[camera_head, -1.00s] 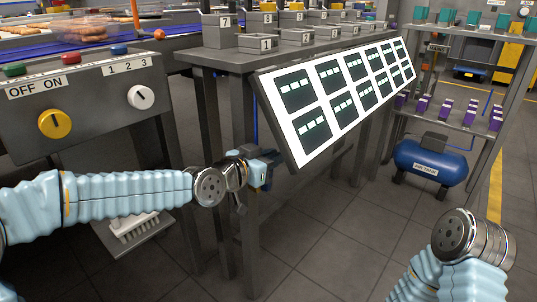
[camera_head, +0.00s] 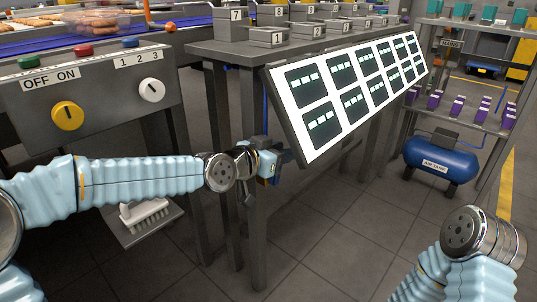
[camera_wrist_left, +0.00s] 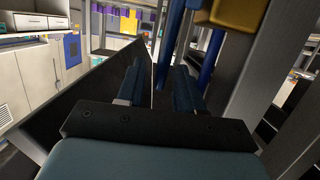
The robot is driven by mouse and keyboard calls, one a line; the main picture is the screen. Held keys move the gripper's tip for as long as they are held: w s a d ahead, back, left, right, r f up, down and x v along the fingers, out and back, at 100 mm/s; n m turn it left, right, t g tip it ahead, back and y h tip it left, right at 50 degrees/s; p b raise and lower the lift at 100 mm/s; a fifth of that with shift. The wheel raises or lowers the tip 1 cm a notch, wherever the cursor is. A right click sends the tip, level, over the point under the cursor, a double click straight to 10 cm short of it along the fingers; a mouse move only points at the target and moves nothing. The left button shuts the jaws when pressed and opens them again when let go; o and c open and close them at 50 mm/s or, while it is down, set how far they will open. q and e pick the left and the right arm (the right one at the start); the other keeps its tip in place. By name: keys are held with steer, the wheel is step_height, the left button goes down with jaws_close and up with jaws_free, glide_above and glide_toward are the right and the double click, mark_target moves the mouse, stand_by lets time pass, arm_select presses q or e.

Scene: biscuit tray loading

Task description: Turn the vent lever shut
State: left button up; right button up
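I cannot make out a vent lever in either view. My left gripper (camera_head: 277,158) hangs in front of the lower left corner of the tilted white display panel (camera_head: 350,88), next to a table leg. The back of a dark slanted board (camera_wrist_left: 85,92) lies left of the fingers there. My right arm shows at the lower right of the head view; its gripper is out of the picture.
A control box with a yellow OFF/ON knob (camera_head: 67,115) and a white numbered knob (camera_head: 151,90) stands at the left. A white brush (camera_head: 145,213) lies on a low shelf. A blue air tank (camera_head: 440,160) sits at the right. The floor between is clear.

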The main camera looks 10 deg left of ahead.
arm_select(q)
steer(key=p+v, duration=1.3)
steer(key=shift+s+p, duration=0.3)
steer(key=shift+p, duration=0.1)
steer(key=shift+a, duration=0.1)
